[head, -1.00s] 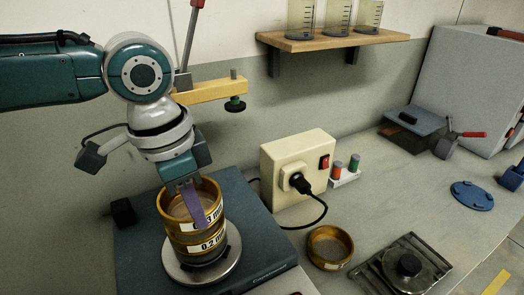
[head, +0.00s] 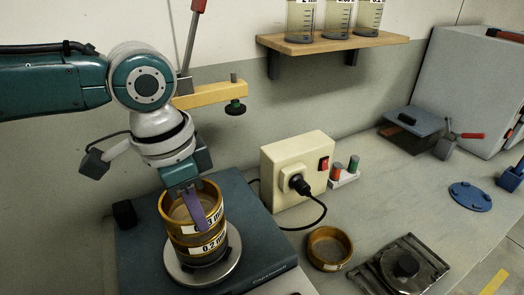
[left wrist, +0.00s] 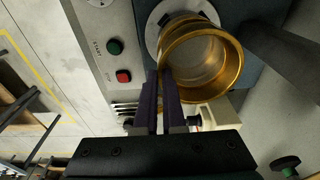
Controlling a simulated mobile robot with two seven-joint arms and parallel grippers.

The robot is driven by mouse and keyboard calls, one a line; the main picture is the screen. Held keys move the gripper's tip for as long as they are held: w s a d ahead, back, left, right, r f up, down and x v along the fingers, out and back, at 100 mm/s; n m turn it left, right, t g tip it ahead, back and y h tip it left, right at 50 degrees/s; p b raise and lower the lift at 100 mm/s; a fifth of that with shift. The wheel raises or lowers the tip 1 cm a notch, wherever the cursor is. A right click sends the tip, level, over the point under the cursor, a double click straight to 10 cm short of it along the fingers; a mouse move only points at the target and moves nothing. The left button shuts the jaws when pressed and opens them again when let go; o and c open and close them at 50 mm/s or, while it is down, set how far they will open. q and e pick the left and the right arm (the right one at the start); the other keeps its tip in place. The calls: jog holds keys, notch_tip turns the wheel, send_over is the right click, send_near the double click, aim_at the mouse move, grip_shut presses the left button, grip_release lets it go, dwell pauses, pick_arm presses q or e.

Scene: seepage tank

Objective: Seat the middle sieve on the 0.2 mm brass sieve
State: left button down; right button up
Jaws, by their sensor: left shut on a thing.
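The middle sieve (head: 178,208) is a brass ring with a white label partly hidden by a finger; only "mm" reads clearly. It sits upright over the 0.2 mm brass sieve (head: 190,247), with no clear gap between them. The stack stands on a round silver plate on a dark blue-grey machine. My left gripper (head: 203,215) reaches down from above, its purple fingers shut on the near wall of the middle sieve. In the left wrist view the fingers (left wrist: 165,75) meet the left side of its golden rim (left wrist: 235,72). My right gripper is not in view.
A beige power box (head: 290,170) with plug and cable stands right of the machine (head: 255,225). A small brass pan (head: 329,248) and a dark metal fixture (head: 405,266) lie on the bench. A yellow clamp arm (head: 210,95) is behind my wrist. The bench at right has free room.

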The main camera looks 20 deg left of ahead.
pick_arm(q)
jog(key=shift+f+b, duration=0.7)
jog(key=shift+f, duration=0.3)
jog(key=c, duration=0.9)
grip_release()
jog(key=r, duration=0.6)
jog(key=s+r, duration=0.1)
jog(key=r, duration=0.3)
jog(key=shift+a, duration=0.4)
